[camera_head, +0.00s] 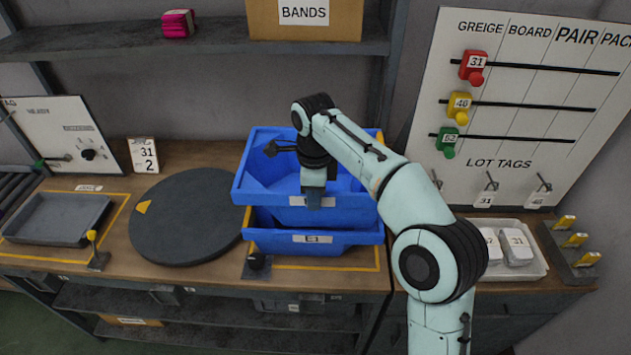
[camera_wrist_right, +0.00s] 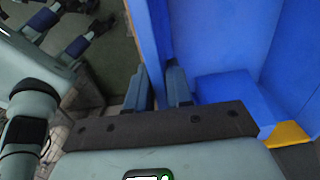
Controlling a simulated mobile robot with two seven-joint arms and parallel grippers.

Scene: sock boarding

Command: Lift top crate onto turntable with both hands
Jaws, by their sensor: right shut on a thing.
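The top crate looks shifted a little to the left of the lower one. My right gripper (camera_head: 313,197) is shut on the top crate's near wall; in the right wrist view its fingers (camera_wrist_right: 161,85) stand on either side of the blue wall (camera_wrist_right: 150,35). The round dark turntable (camera_head: 190,222) is left of the crates, with a yellow mark and a bare top. My left gripper is not in view.
A grey tray (camera_head: 55,218) lies left of the turntable, with a small yellow-topped post (camera_head: 96,250) between them. A number card (camera_head: 144,156) stands behind. A pale tray (camera_head: 530,262) with tagged items is at the right. A shelf (camera_head: 200,42) overhangs the back.

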